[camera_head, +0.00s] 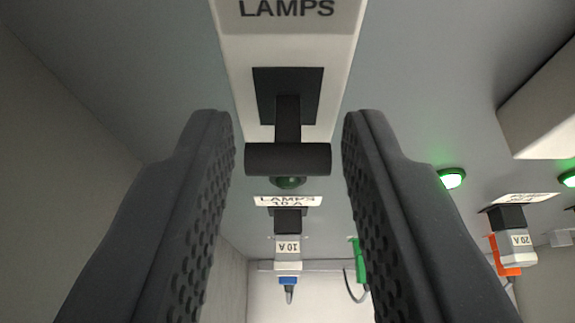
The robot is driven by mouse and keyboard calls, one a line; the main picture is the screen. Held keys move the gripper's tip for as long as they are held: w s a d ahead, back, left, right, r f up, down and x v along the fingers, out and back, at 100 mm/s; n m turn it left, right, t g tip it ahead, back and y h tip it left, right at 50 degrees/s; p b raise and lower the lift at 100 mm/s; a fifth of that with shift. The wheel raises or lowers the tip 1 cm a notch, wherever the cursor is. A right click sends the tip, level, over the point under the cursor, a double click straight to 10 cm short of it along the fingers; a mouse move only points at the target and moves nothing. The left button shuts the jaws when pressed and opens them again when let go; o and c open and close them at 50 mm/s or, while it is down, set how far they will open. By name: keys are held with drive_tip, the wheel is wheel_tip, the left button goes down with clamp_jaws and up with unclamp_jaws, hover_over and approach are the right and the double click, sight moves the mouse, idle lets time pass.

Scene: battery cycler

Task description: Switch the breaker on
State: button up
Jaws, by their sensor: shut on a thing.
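The breaker (243,53) is a pale housing marked LAMPS at the top centre of the head camera view. A black lever comes out of its dark slot and ends in a black crossbar handle (288,159). My gripper (288,130) has one dark, ridged finger on each side of this handle, shut on its two ends. The lever hangs toward the lower part of the picture. A dark green, unlit lamp (288,183) shows just below the handle and is partly hidden by it.
Below are a LAMPS 10 A label (287,201) and a grey 10 A plug (288,247) with a blue end. At right are two lit green lamps (452,178), a 20 A plug (516,246) with an orange part, and a pale box (540,110). A green plug (359,262) hangs beside the right finger.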

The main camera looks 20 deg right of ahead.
drive_tip(key=shift+r+g+p, duration=0.3)
drive_tip(key=shift+p, duration=0.1)
drive_tip(key=o, duration=0.9)
drive_tip(key=shift+w+f, duration=0.1)
drive_tip(key=b+v, duration=0.3)
drive_tip(key=v, duration=1)
drive_tip(key=shift+s+r, duration=0.2)
drive_tip(key=shift+s, duration=0.05)
